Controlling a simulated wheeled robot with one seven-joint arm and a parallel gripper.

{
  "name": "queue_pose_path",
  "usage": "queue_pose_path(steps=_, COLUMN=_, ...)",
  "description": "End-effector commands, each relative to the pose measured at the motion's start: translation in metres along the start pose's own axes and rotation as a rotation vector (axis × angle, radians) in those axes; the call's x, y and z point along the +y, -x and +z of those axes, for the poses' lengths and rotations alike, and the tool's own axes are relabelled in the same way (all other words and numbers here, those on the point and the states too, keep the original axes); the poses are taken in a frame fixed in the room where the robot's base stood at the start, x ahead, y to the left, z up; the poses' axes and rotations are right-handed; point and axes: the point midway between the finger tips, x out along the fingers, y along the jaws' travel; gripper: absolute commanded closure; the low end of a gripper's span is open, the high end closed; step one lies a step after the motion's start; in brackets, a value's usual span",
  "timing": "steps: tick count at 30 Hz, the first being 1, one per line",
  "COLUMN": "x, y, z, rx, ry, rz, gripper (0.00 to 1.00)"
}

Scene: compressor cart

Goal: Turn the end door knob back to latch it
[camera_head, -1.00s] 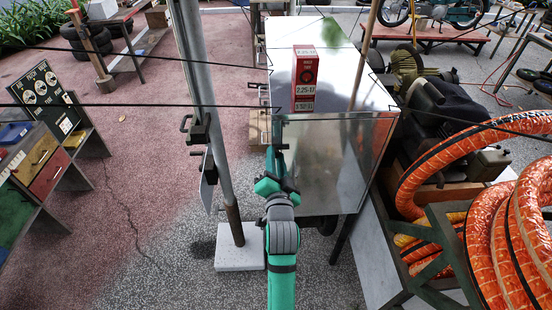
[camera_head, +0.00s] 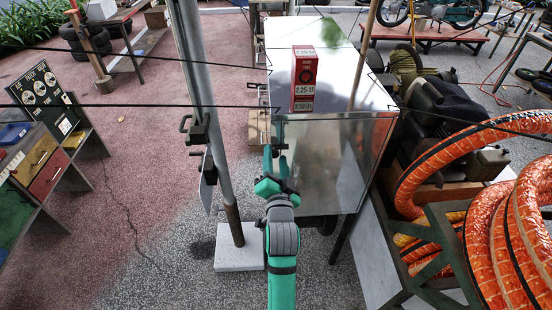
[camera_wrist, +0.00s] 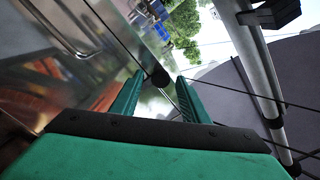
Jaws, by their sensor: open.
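The metal compressor cart (camera_head: 345,165) stands at the centre of the head view, with its shiny end door facing me. In the wrist view the door panel (camera_wrist: 45,80) fills the left side, with a bent metal handle (camera_wrist: 85,50) on it. A small dark round knob (camera_wrist: 160,77) is at the panel's edge. My gripper (camera_head: 276,160) is at the door's left edge. In the wrist view its green fingers (camera_wrist: 158,92) are spread, with the knob just beyond and between the tips. I cannot tell whether either finger touches it. In the head view the knob is not clear.
A grey pole (camera_head: 198,100) on a pale block (camera_head: 240,255) stands close left of my arm. Dark cables cross the view. A red box (camera_head: 304,78) sits on the cart's top. Orange hoses (camera_head: 480,215) lie at the right.

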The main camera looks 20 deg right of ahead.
Motion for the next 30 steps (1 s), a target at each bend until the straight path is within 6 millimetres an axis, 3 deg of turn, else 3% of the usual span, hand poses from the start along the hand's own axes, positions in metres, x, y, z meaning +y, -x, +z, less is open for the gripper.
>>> queue_pose_path(steps=18, x=0.001, y=0.093, z=0.0, rx=0.0, ry=0.001, rz=0.001, gripper=0.59)
queue_pose_path(steps=30, x=0.001, y=0.105, z=-0.001, rx=0.002, ry=0.0, rz=0.0, gripper=0.59)
